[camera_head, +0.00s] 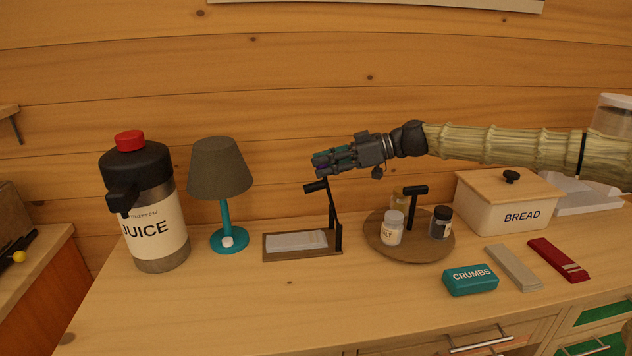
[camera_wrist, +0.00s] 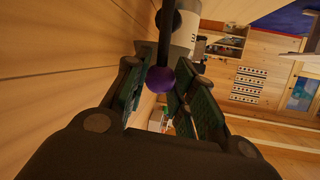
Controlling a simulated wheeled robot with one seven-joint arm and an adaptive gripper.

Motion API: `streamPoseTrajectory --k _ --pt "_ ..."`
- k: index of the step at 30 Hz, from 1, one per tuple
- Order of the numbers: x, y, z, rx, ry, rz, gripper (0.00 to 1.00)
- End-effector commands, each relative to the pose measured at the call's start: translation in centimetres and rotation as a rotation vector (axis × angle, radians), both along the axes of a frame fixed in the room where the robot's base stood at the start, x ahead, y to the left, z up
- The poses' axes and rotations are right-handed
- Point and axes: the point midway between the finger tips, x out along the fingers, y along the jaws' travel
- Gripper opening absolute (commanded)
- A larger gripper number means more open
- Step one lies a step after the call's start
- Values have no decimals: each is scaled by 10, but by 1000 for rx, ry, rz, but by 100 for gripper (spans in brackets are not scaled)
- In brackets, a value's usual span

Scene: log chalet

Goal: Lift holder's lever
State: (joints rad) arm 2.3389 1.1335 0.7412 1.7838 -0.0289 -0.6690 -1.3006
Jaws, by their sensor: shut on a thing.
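The holder is a low brown tray (camera_head: 272,253) with a pale napkin stack (camera_head: 296,241) on it. Its black lever (camera_head: 333,207) stands steeply up from the right end, with a short dark crossbar (camera_head: 316,187) near the top, well clear of the napkins. My gripper (camera_head: 320,161) is above the holder, pointing left, at the lever's top. In the wrist view, a purple knob (camera_wrist: 161,80) on a black rod (camera_wrist: 166,35) sits between the green-padded fingers of my gripper (camera_wrist: 158,98). The fingers hide part of the knob in the head view.
A teal lamp (camera_head: 228,238) and juice dispenser (camera_head: 160,232) stand left. A round wooden tray (camera_head: 378,244) with shakers is right of the holder. A bread box (camera_head: 507,203) is farther right. The log wall runs behind; the counter's front left is clear.

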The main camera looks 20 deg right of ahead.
Motion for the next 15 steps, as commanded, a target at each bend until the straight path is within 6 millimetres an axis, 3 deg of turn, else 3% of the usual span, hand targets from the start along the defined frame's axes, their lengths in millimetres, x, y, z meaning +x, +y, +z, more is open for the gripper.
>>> streamPoseTrajectory --k 1,15 --pt "-1 -4 -9 24 -4 -1 0" --pt "-8 -39 -6 236 -46 0 0"
